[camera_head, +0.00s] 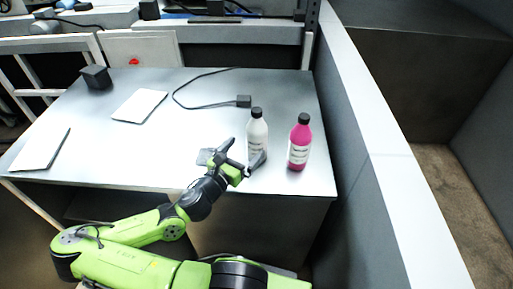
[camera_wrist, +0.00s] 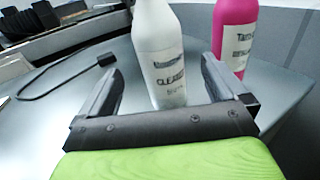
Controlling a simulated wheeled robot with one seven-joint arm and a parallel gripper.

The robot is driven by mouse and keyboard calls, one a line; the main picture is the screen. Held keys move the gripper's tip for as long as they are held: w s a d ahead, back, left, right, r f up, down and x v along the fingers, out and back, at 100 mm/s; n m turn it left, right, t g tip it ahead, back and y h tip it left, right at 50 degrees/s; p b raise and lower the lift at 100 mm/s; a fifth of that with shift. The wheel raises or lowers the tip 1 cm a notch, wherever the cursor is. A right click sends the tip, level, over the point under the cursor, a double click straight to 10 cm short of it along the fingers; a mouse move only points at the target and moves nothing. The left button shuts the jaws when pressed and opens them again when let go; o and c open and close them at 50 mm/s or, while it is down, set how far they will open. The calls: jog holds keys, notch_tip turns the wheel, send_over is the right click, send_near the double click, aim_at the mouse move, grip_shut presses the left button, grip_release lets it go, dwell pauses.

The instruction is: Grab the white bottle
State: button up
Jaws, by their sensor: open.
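The white bottle (camera_head: 257,131) stands upright on the metal table, with a black cap and a printed label. In the wrist view the white bottle (camera_wrist: 158,50) stands ahead of and between my two fingers, and its top is cut off by the frame edge. My gripper (camera_head: 243,156) is open, with its fingers low over the table at the near side of the bottle. In the wrist view my gripper (camera_wrist: 158,85) shows one finger on each side of the bottle. I cannot tell whether either finger touches it.
A pink bottle (camera_head: 299,143) with a black cap stands just right of the white one; it also shows in the wrist view (camera_wrist: 235,36). A black cable (camera_head: 190,106) with a small box (camera_head: 243,101) lies behind. A grey wall (camera_head: 352,110) borders the table's right side.

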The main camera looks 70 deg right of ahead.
aim_at(260, 130)
jog(key=b+x, duration=0.1)
jog(key=x, duration=0.8)
jog(key=shift+d+r+b, duration=0.1)
jog(key=shift+d+b, duration=0.2)
jog(key=shift+a, duration=0.1)
jog(key=shift+c, duration=0.9)
jog(key=c, duration=1.3)
jog(key=shift+r, duration=0.15)
